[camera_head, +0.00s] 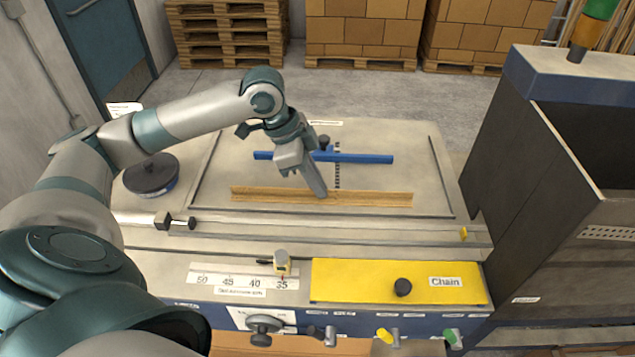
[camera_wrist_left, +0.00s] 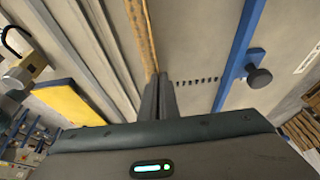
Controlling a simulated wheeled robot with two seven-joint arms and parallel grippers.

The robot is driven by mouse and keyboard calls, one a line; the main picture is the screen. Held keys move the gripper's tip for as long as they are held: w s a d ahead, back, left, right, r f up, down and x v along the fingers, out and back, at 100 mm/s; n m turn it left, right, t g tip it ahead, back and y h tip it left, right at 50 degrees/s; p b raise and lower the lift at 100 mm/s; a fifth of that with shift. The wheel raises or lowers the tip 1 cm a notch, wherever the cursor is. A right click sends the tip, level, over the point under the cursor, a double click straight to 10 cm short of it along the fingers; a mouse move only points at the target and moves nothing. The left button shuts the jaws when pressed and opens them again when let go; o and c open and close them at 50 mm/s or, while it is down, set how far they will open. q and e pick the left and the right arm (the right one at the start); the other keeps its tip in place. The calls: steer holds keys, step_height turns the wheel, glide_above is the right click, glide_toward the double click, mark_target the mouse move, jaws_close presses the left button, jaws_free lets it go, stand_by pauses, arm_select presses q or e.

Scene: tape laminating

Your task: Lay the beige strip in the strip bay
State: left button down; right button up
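The beige strip (camera_head: 370,198) is long and thin and runs left to right across the grey work panel, in front of the blue bar. My left gripper (camera_head: 323,195) points down at the strip's middle, its fingers close together with the strip at their tips. In the left wrist view the strip (camera_wrist_left: 141,35) runs from the top edge to the fingertips (camera_wrist_left: 163,78), which hide its further part. The fingers look shut on it. Whether the strip touches the panel is unclear. No part is clearly recognisable as the strip bay. My right gripper is out of view.
The blue bar (camera_head: 365,158) with a black knob lies behind the strip. A metal rail (camera_head: 330,233) crosses in front. The yellow cover (camera_head: 350,283) marked Chain is nearer, beside a number scale (camera_head: 215,280). A black disc (camera_head: 151,178) stands left; a dark cabinet (camera_head: 560,190) stands right.

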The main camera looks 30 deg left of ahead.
arm_select(q)
steer(key=c, duration=2)
jaws_free()
steer(key=shift+r, duration=3)
